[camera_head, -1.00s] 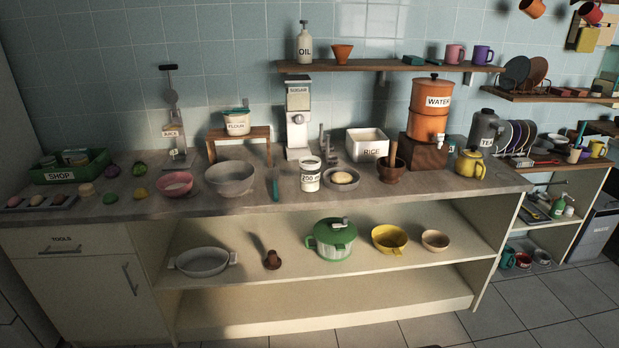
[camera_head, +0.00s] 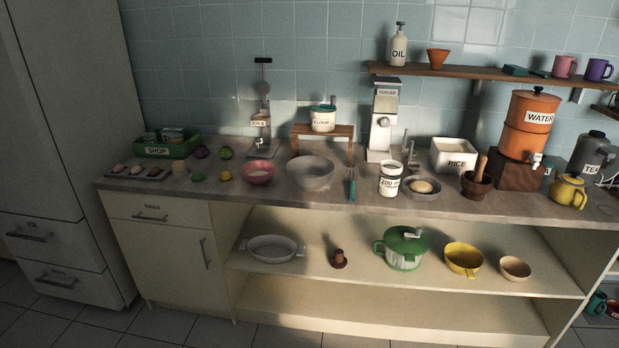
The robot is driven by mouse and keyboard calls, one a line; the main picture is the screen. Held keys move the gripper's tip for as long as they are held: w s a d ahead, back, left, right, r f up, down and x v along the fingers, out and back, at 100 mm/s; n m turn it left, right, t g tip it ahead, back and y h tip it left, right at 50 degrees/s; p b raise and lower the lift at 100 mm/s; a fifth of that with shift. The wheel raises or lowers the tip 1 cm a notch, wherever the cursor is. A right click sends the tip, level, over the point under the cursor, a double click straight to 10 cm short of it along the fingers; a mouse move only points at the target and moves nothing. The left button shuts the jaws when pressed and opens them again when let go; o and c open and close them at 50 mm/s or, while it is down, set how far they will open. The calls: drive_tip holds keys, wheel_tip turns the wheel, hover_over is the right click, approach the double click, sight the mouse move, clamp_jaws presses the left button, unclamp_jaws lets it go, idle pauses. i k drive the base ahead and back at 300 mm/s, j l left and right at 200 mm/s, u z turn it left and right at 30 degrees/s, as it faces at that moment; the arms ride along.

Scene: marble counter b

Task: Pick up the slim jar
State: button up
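No thing is clearly marked as the slim jar, and I cannot tell which one it is. A white jar (camera_head: 390,180) with a dark-lettered label stands upright on the counter, right of the grey bowl. A flour jar (camera_head: 323,118) with a teal lid stands on a small wooden riser (camera_head: 349,131). A green crate (camera_head: 185,150) labelled SHOP holds items at the counter's left end; their shapes are too small to tell. My gripper is not in view.
The marble counter (camera_head: 225,199) also bears bowls (camera_head: 311,175), a sugar dispenser (camera_head: 382,130), a rice box (camera_head: 455,157) and an orange water dispenser (camera_head: 527,128). A wall shelf (camera_head: 455,74) hangs above. Floor (camera_head: 170,325) in front shows clear.

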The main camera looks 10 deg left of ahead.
sight(389, 172)
drive_tip(key=i+j+z, duration=0.3)
drive_tip(key=i+j, duration=0.3)
drive_tip(key=i, duration=0.3)
drive_tip(key=i+j+z, duration=0.3)
drive_tip(key=i+j, duration=0.45)
drive_tip(key=i, duration=0.1)
